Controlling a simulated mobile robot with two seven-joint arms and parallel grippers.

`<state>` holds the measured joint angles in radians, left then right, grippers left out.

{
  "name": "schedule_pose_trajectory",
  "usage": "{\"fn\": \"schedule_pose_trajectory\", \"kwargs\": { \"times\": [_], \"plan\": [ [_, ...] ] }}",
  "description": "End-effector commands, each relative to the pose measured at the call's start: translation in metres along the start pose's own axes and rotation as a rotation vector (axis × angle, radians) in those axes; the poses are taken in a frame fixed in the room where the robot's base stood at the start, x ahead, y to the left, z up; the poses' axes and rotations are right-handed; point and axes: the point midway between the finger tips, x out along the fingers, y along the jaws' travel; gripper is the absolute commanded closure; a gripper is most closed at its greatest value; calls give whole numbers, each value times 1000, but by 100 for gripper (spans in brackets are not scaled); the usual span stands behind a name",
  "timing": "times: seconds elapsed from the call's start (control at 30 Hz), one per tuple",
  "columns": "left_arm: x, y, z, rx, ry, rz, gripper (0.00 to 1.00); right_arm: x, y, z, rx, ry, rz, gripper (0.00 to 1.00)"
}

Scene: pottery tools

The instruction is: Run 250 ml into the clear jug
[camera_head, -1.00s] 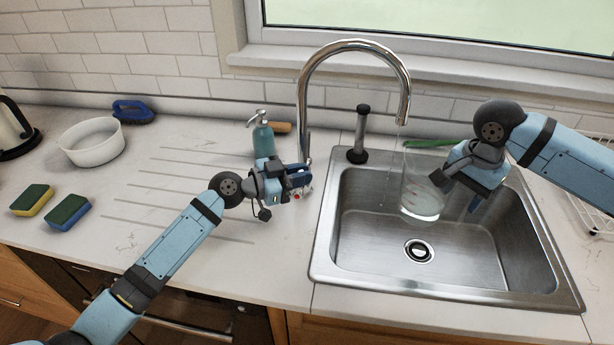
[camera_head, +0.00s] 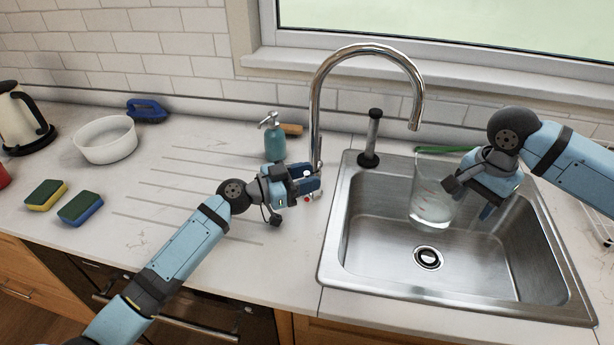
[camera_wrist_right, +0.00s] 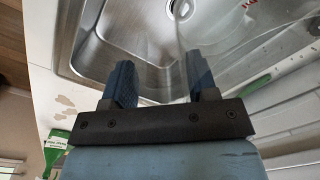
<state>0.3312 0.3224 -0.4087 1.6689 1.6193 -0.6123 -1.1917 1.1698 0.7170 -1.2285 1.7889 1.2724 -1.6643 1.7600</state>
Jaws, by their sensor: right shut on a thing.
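The clear jug (camera_head: 430,200) is upright under the tap spout, held over the sink with some water and red marks low on its wall. My right gripper (camera_head: 465,186) is shut on its right side. In the right wrist view, the blue fingers (camera_wrist_right: 160,78) stand apart beside the see-through jug (camera_wrist_right: 222,28); the exact grip is hard to see. The chrome tap (camera_head: 316,110) arches over the jug, and no stream shows below its spout. My left gripper (camera_head: 308,184) is at the tap's base by the lever; its jaws are too small to read.
The steel sink (camera_head: 390,270) has an open drain below the jug. A teal soap bottle (camera_head: 274,142) stands behind my left gripper, and a black-topped post (camera_head: 372,135) right of the tap. Sponges (camera_head: 80,208) and a white bowl (camera_head: 105,140) are far left.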

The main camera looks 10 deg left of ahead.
Motion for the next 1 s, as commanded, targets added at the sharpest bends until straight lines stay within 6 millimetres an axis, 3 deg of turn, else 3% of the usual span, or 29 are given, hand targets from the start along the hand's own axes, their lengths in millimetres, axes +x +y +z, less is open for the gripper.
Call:
{"fn": "schedule_pose_trajectory", "kwargs": {
  "times": [0.23, 0.37, 0.8, 1.0],
  "plan": [
    [-1, 0, -1, 2, 0, 0, 62, -1, 0, 0, 0, 1, -2, 81],
    [-12, 0, 0, 2, 0, 0, 62, -1, 0, 0, 0, 1, -2, 81],
    [-99, 0, 0, 0, -1, -1, 62, -1, 0, 0, 0, 1, -2, 81],
    [-118, 0, 0, 0, -1, 0, 62, -1, 0, 0, 0, 1, -2, 81]
  ]
}}
